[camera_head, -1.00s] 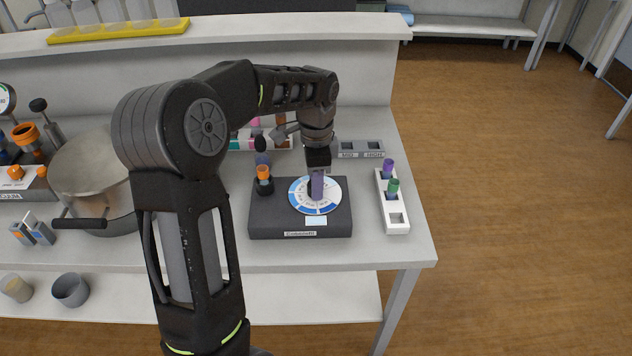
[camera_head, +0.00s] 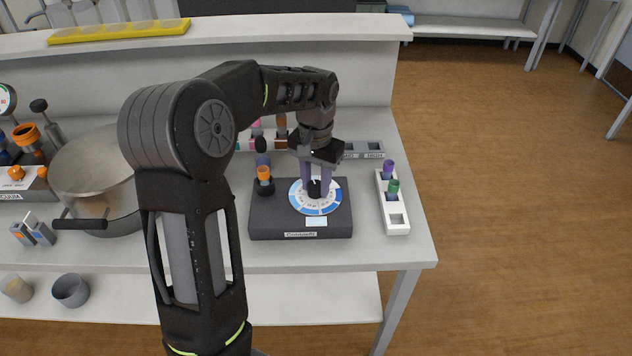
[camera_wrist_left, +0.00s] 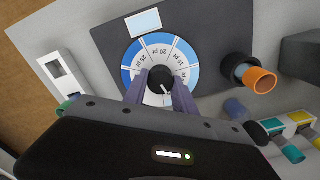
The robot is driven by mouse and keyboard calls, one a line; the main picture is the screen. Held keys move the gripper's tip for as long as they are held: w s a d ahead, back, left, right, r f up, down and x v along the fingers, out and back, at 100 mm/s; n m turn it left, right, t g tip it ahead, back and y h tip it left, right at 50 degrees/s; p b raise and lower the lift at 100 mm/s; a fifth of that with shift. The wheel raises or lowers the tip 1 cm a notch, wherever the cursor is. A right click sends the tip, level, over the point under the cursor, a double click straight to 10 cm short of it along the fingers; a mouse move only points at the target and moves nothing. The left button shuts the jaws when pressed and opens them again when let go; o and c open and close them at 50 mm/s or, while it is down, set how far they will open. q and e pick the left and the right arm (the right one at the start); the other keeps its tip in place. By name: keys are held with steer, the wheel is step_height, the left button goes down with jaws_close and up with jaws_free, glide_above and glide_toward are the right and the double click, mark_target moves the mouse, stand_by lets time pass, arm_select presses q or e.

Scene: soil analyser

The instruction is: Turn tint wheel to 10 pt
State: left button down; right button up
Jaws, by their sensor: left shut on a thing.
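The tint wheel (camera_head: 300,202) is a round blue and white dial with pt labels on the dark comparator box (camera_head: 268,222). A black knob (camera_head: 316,188) with a white pointer line stands at its middle. My left gripper (camera_head: 316,190) reaches down over the wheel, its two purple-grey fingers on either side of the knob and shut on it. The left wrist view shows the knob (camera_wrist_left: 159,79) between the fingers, and wheel labels (camera_wrist_left: 150,50) including 15 pt, 20 pt and 25 pt. The fingers hide part of the wheel. My right gripper is out of view.
An orange-topped vial (camera_head: 264,174) stands in a holder at the box's left. A white rack (camera_head: 397,219) with purple-capped and green-capped vials is to the right. A metal pot (camera_head: 85,165) stands at left. Trays and bottles stand behind the box.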

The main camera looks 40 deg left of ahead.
arm_select(q)
steer(key=n, duration=0.6)
steer(key=n+p, duration=0.1)
steer(key=n, duration=0.5)
steer(key=shift+a+r, duration=0.1)
steer(key=n+p, duration=0.1)
steer(key=n, duration=0.4)
steer(key=n+p, duration=0.2)
steer(key=n, duration=0.4)
steer(key=shift+s, duration=0.1)
steer(key=c, duration=1)
jaws_free()
